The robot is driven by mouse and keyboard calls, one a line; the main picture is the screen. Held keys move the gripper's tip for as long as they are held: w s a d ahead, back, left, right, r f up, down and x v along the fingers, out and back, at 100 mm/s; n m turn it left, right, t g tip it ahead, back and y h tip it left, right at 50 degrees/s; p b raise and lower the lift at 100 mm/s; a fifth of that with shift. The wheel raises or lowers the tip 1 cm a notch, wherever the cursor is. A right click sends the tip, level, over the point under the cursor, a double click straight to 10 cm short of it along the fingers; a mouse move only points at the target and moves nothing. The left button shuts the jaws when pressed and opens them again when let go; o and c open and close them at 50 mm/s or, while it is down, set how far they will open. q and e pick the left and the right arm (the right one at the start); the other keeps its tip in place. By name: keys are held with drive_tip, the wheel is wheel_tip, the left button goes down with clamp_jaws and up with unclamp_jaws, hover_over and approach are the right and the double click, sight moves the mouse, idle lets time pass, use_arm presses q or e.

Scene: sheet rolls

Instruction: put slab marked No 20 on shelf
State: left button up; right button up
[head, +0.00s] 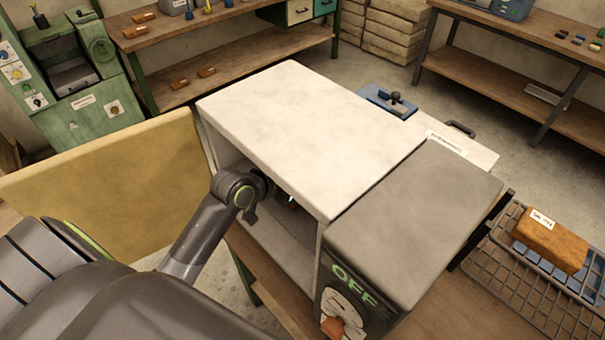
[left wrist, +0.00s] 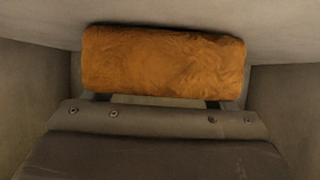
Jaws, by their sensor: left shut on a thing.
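My left arm reaches into the open front of a white box-shaped oven (head: 300,125), its door (head: 110,175) swung out to the left. In the left wrist view my left gripper (left wrist: 152,101) is shut on an orange-brown slab (left wrist: 163,62), between grey walls. No label shows on this slab's visible face, so I cannot tell its number. The oven hides the gripper and slab in the head view. Another orange-brown slab (head: 550,240) with a white label, too small to read, lies on a wire rack at the right. My right gripper is not in view.
The oven's grey control box (head: 410,220) reads OFF above a dial. A back-left bench (head: 195,30) and its lower shelf (head: 265,62) carry several small slabs. A right-hand bench has a lower shelf (head: 490,75) with much bare room. Floor lies between them.

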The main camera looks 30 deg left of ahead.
use_arm(q)
drive_tip(key=shift+f, duration=0.15)
drive_tip(key=o, duration=1.3)
drive_tip(key=shift+c, duration=0.2)
drive_tip(key=shift+s+r, duration=0.1)
drive_tip(key=shift+r, duration=0.1)
drive_tip(key=v, duration=0.9)
drive_tip(key=shift+s+a+r+b, duration=0.15)
drive_tip(key=shift+s+r+b, duration=0.05)
drive_tip(key=shift+s+b, duration=0.15)
drive_tip(key=shift+v, duration=0.95)
